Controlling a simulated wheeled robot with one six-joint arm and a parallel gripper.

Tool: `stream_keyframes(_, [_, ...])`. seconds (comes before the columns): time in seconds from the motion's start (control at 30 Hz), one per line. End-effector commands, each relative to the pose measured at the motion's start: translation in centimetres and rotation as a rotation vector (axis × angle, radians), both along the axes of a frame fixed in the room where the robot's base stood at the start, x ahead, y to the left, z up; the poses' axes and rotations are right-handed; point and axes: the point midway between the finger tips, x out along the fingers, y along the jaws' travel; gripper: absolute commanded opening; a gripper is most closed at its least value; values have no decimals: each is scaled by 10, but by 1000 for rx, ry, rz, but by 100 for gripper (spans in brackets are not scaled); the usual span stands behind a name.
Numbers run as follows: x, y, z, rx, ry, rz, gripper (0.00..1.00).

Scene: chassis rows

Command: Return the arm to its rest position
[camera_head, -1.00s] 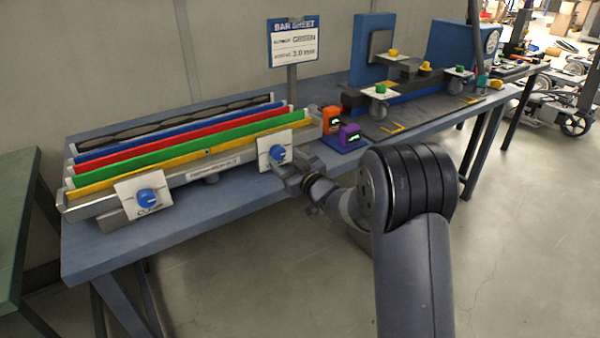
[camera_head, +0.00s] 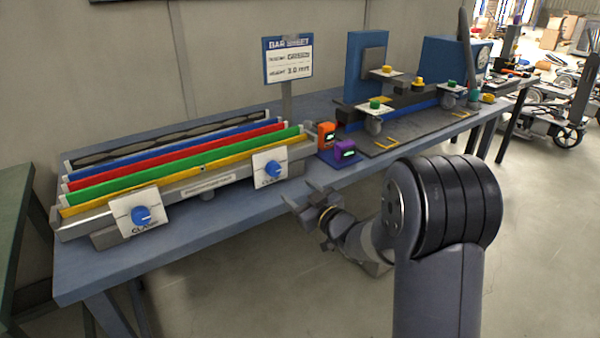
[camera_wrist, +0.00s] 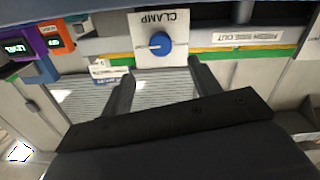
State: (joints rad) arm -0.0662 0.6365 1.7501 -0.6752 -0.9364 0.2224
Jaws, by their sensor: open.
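My gripper (camera_head: 303,204) is open and empty in the head view. It is in front of the blue bench's front edge, below and right of the right clamp knob (camera_head: 273,169), and apart from it. My arm bends down to it from the lower right. In the wrist view my two dark fingers (camera_wrist: 163,88) are spread apart with nothing between them. Beyond them is the white clamp plate with its blue knob (camera_wrist: 160,42). The knob's marking line points left in this view.
The bar fixture (camera_head: 190,182) holds blue, red, green and yellow bars. An orange device (camera_head: 326,134) and a purple device (camera_head: 345,150) stand beside it. A sign (camera_head: 288,60) rises behind. A second fixture (camera_head: 400,110) is farther right. The floor right of my arm is clear.

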Motion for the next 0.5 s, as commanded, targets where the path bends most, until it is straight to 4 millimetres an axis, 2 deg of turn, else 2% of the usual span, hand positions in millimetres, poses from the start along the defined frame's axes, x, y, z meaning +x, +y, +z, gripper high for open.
stream_keyframes(0.17, [14,10,0,0,0,2,59])
stream_keyframes(0.5, [61,42,0,0,0,2,59])
